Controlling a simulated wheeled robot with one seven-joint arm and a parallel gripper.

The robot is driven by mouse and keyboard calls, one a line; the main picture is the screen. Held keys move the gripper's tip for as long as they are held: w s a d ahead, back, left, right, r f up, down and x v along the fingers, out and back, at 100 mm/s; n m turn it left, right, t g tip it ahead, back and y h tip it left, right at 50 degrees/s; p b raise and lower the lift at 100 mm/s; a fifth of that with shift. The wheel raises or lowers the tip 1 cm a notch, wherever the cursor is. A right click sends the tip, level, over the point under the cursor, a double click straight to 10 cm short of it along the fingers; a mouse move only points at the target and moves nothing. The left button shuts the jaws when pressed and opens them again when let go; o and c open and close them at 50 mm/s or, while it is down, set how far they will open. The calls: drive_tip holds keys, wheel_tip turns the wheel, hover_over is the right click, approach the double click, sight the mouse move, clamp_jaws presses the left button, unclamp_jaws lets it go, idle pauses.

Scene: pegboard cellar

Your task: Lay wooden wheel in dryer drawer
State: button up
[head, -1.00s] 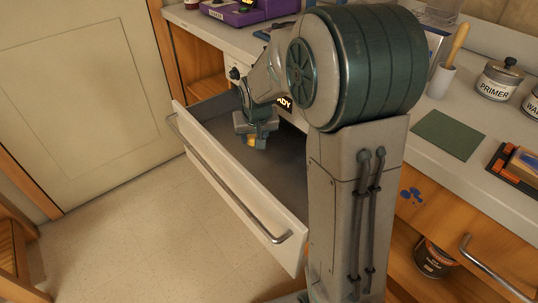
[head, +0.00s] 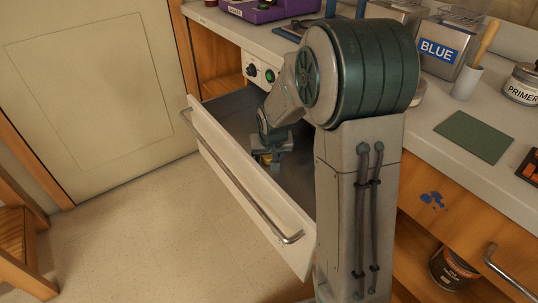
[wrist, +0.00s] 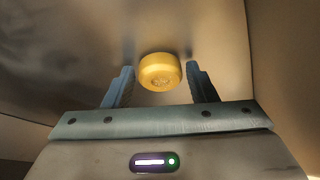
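The dryer drawer (head: 240,192) is pulled open, with a pale front, a long metal handle and a dark grey inside. My gripper (head: 268,160) is down inside the drawer, near its floor. In the wrist view, the wooden wheel (wrist: 160,72), small, round and yellow, sits between the fingertips of my gripper (wrist: 161,78). A gap shows on each side of it, so the fingers are open and apart from it. The wheel appears to lie on the drawer floor. In the head view only a bit of yellow shows, mostly hidden by my gripper.
The counter above holds a purple device (head: 262,10), a blue-labelled metal container (head: 440,52), a cup with a brush (head: 466,82), a primer tin (head: 522,84) and a green mat (head: 474,137). A wooden chair (head: 18,235) stands at the left. The floor before the drawer is clear.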

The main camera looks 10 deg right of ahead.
sight(298, 207)
drive_tip(key=shift+o, duration=0.5)
drive_tip(key=shift+r, duration=0.1)
drive_tip(key=shift+r, duration=0.25)
drive_tip(key=p+v, duration=0.4)
drive_tip(key=v, duration=0.8)
drive_tip(key=s+g, duration=0.1)
drive_tip(key=s, duration=0.6)
drive_tip(key=s+g, duration=0.1)
drive_tip(key=s, duration=0.6)
drive_tip(key=s+r+n+g, duration=0.1)
drive_tip(key=s, duration=0.6)
drive_tip(key=shift+s+d, duration=0.1)
drive_tip(key=shift+d, duration=0.1)
drive_tip(key=shift+f, duration=0.1)
